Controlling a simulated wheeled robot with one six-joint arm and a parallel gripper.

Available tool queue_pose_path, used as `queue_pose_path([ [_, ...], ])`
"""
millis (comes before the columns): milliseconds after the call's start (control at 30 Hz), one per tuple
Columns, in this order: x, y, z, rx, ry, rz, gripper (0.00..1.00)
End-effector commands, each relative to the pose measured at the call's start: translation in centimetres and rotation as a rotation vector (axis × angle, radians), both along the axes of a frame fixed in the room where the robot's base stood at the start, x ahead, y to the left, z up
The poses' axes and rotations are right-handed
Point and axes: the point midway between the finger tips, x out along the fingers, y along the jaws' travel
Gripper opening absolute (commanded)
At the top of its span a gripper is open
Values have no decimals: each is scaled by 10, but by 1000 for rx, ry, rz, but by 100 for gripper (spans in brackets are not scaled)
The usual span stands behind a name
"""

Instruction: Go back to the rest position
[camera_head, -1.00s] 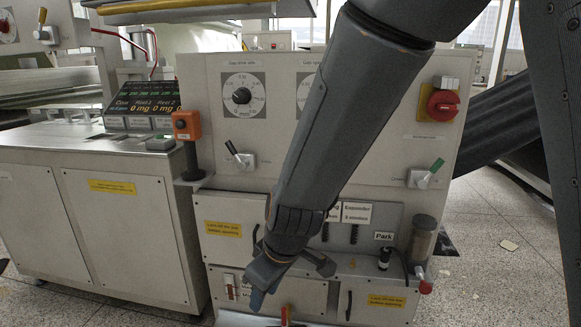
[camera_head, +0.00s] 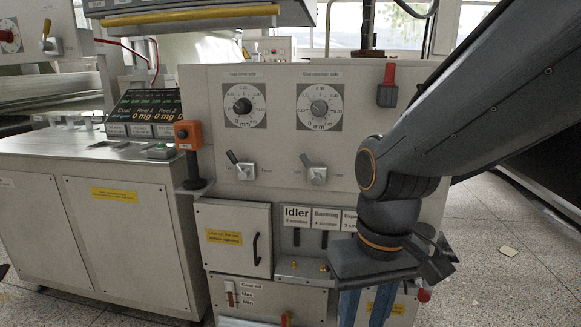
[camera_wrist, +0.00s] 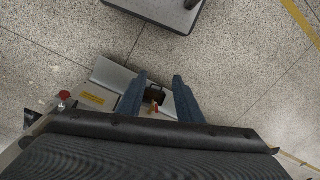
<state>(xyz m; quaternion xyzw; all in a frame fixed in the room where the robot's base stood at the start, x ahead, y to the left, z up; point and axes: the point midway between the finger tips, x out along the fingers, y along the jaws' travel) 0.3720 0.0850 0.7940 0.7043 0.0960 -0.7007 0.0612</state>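My gripper (camera_head: 364,308) hangs at the lower right of the head view, in front of the lower part of the grey machine panel (camera_head: 215,140). Its two blue fingers point down and stand apart, with nothing seen between them. In the wrist view my gripper (camera_wrist: 159,78) also shows its fingers spread and empty. Beyond them lie part of the machine and the speckled floor. My arm comes in from the right edge, bent at a joint above the gripper. It hides part of the panel's right side.
The panel carries two dials (camera_head: 319,107), two levers (camera_head: 317,174), a red switch (camera_head: 388,85) and a small door (camera_head: 233,237) with a black handle. An orange button box (camera_head: 187,134) stands on a post at left. Speckled floor (camera_head: 500,270) is open at right.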

Motion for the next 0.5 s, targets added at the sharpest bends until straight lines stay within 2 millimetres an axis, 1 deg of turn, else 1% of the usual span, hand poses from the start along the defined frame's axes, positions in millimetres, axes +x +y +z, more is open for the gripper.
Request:
queue_pose_path([
  [33,-1,-3,7,-2,1,-8,33],
  [333,2,-21,31,-14,2,-67,33],
  [500,1,-41,54,-26,5,-123,33],
])
